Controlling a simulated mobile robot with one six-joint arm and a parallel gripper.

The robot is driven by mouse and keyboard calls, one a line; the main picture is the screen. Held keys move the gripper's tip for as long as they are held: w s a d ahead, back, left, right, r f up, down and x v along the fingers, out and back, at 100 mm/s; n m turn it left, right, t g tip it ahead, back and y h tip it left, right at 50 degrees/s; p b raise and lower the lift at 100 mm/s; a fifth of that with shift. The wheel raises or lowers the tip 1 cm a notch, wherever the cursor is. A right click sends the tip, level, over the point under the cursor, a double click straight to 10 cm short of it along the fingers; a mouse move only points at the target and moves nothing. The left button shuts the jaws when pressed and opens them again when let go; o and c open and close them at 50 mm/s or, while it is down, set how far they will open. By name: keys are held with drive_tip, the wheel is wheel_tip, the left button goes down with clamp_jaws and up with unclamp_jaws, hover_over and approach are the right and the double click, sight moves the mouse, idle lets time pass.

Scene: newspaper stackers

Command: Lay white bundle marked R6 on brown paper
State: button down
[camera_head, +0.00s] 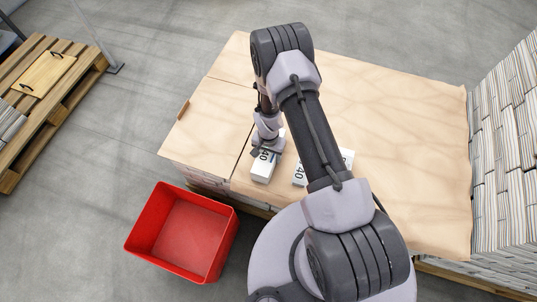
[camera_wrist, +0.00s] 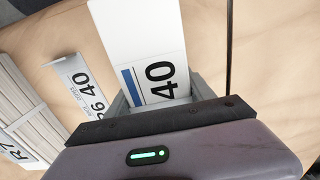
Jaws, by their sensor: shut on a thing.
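My gripper (camera_head: 264,146) is low over the near left part of the brown paper (camera_head: 400,120), its jaws shut on a white bundle (camera_head: 262,170) marked 40. In the wrist view the held bundle (camera_wrist: 140,35) sits between the fingers, with a blue stripe beside the 40; its R mark is hidden. I cannot tell whether it touches the paper. To its left in the wrist view is a white label (camera_wrist: 78,82) reading 40 and what looks like R6. A bundle with striped paper edges (camera_wrist: 25,105) bears an R7 label farther left.
Another 40-marked bundle (camera_head: 300,173) lies right of the held one, partly behind my arm. A red bin (camera_head: 180,235) stands on the floor in front. Newspaper stacks (camera_head: 505,150) rise at the right. A wooden pallet (camera_head: 60,105) is at the left. The paper's right side is clear.

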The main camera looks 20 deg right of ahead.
drive_tip(key=shift+f, duration=0.25)
drive_tip(key=shift+c, duration=1.4)
unclamp_jaws()
drive_tip(key=shift+r, duration=0.1)
wheel_tip(320, 180, up, 17)
drive_tip(key=p, duration=0.6)
drive_tip(key=shift+r, duration=0.15)
